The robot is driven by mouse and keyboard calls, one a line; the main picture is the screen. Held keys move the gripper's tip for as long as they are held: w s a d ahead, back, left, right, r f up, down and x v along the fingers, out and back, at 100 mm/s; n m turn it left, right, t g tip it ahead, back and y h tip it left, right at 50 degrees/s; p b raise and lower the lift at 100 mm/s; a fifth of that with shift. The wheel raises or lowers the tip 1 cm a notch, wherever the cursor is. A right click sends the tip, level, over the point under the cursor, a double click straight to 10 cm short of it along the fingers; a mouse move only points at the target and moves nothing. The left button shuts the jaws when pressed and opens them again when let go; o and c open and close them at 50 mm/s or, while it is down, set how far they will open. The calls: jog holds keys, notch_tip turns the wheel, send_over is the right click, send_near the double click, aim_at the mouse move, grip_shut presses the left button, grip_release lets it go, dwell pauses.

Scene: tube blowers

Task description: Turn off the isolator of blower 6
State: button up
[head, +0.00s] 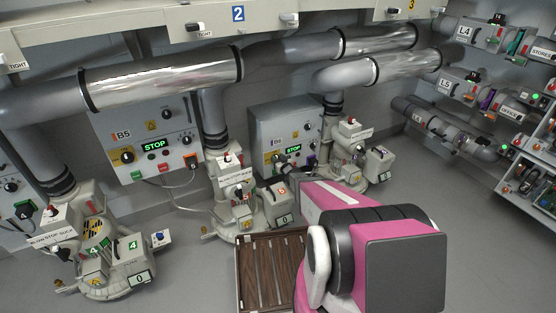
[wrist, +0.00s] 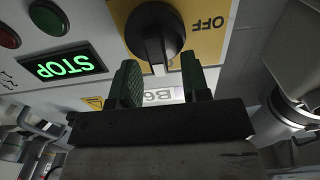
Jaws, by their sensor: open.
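The blower 6 isolator is a black rotary knob (wrist: 155,38) on a yellow plate (wrist: 205,45) marked OFF, upside down in the wrist view. Its grip bar points down the picture, with a white mark at the tip, and not toward the OFF word at its right. The B6 label (wrist: 160,96) shows between my fingers. My gripper (wrist: 158,82) is open, its two green fingertips just short of the knob and on either side of the bar's line. I cannot tell whether they touch it. In the head view my gripper (head: 283,160) is at the lower left of the B6 panel (head: 285,122).
The B6 STOP display (wrist: 71,66) is lit green beside the plate. The B5 panel (head: 140,115) is to the left. Blower machines (head: 240,190) stand below the pipes (head: 160,80). Grey floor is free at right.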

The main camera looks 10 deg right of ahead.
grip_shut()
jog(key=shift+s+a+f+n, duration=0.1)
jog(key=shift+a+n, duration=0.1)
jog(key=shift+n, duration=0.75)
jog(key=shift+s+a+n, duration=0.1)
jog(key=shift+a+n, duration=0.05)
jog(key=shift+n, duration=0.85)
jog(key=shift+s+a+f+n, duration=0.1)
jog(key=shift+a+n, duration=0.1)
jog(key=shift+n, duration=0.75)
